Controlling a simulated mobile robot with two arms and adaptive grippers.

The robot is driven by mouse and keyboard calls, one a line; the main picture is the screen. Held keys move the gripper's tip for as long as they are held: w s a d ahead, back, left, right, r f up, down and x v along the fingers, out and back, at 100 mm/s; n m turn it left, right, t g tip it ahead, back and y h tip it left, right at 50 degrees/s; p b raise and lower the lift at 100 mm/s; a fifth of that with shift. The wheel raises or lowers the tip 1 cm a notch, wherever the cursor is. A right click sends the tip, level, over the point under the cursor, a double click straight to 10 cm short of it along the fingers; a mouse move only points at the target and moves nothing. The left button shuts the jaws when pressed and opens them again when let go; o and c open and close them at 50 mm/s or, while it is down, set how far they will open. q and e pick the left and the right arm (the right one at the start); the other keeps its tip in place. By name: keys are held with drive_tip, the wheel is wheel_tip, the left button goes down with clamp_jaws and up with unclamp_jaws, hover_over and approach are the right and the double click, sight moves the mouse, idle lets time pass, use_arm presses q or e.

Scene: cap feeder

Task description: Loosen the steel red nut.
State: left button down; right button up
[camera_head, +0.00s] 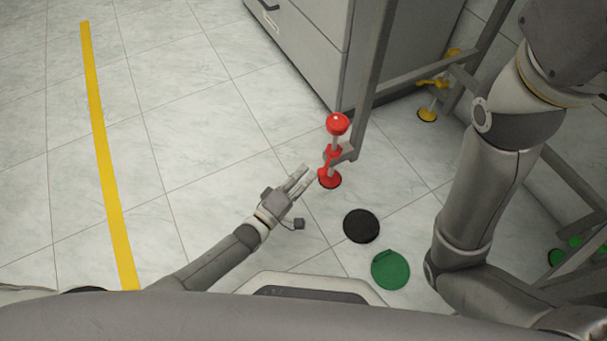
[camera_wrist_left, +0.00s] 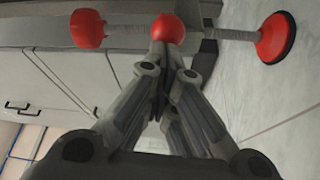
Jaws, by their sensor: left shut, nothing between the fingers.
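The steel red nut (camera_head: 331,157) is on a threaded post beside a grey frame leg in the head view. A red knob (camera_head: 337,124) tops the post and a round red foot (camera_head: 329,179) stands on the floor. My left gripper (camera_head: 306,174) is just left of the nut, shut and empty. In the left wrist view its fingertips (camera_wrist_left: 166,52) meet right in front of a red ball-shaped end (camera_wrist_left: 170,27), which seems to belong to the nut; I cannot tell whether they touch. The red foot (camera_wrist_left: 275,37) is to its right. My right gripper is out of view.
A black disc (camera_head: 361,226) and a green disc (camera_head: 390,269) lie on the floor in front of the post. A grey cabinet (camera_head: 310,45) stands behind. A yellow foot (camera_head: 428,114) is at the back right. The floor to the left is clear.

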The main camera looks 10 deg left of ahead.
use_arm(q)
drive_tip(key=shift+s+d+r, duration=0.15)
drive_tip(key=shift+d+r, duration=0.05)
drive_tip(key=shift+d, duration=0.3)
drive_tip(key=v, duration=1.2)
drive_tip(key=shift+a+f, duration=0.2)
drive_tip(key=shift+a, duration=0.3)
drive_tip(key=shift+r, duration=0.1)
